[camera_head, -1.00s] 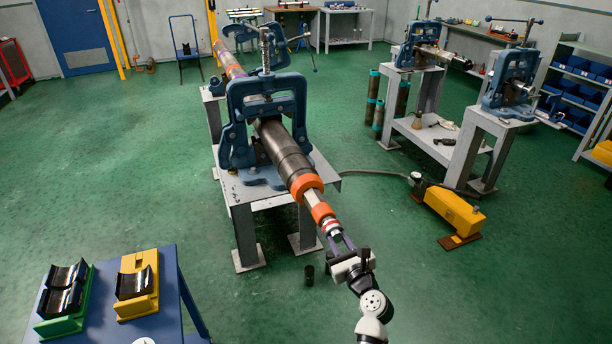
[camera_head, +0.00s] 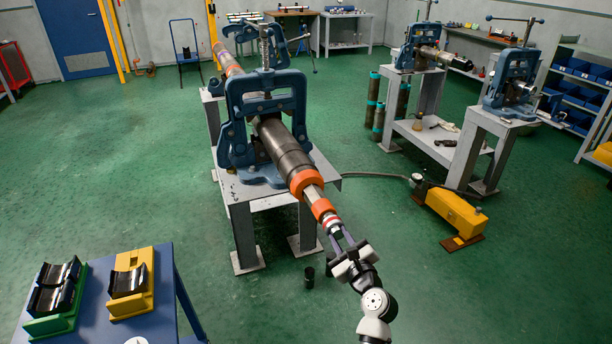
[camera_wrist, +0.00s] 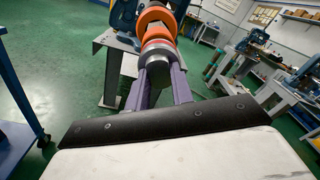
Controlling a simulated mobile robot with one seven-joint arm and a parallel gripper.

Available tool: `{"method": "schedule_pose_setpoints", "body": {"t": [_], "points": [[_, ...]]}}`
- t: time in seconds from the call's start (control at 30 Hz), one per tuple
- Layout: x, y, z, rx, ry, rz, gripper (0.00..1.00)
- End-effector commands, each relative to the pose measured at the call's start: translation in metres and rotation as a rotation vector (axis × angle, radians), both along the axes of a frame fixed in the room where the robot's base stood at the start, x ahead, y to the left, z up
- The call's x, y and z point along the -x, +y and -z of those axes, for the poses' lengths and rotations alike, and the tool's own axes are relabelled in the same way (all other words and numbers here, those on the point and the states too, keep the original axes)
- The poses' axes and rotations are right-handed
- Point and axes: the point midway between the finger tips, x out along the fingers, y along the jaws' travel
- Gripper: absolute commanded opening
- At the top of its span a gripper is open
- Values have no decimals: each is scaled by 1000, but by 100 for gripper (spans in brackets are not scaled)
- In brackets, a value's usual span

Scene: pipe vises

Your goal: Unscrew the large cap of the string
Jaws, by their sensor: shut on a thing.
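The string (camera_head: 283,155) is a long dark tube clamped in blue vises and pointing towards me. Its near end carries a large orange collar (camera_head: 305,182), a smaller orange collar (camera_head: 321,208) and a silver-grey end cap (camera_head: 332,224). The cap also shows in the wrist view (camera_wrist: 157,52). My gripper (camera_head: 338,236) is in line with the string's end. In the wrist view, its purple fingers (camera_wrist: 158,68) lie on both sides of the cap and are shut on it. The fingers partly hide the cap's sides, and I cannot see its threads.
The near blue vise (camera_head: 262,110) stands on a grey metal stand (camera_head: 250,205). A blue table (camera_head: 160,310) with green and yellow cradles is at the lower left. A yellow pump (camera_head: 455,208) with a hose lies on the floor at right. The floor around my arm is largely clear.

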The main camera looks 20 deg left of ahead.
Motion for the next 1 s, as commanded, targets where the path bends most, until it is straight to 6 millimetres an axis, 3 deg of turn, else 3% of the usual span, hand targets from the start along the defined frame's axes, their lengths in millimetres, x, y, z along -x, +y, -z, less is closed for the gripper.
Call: {"method": "schedule_pose_setpoints", "body": {"t": [1.0], "points": [[-2,-4,-4,323,-340,10,0]]}}
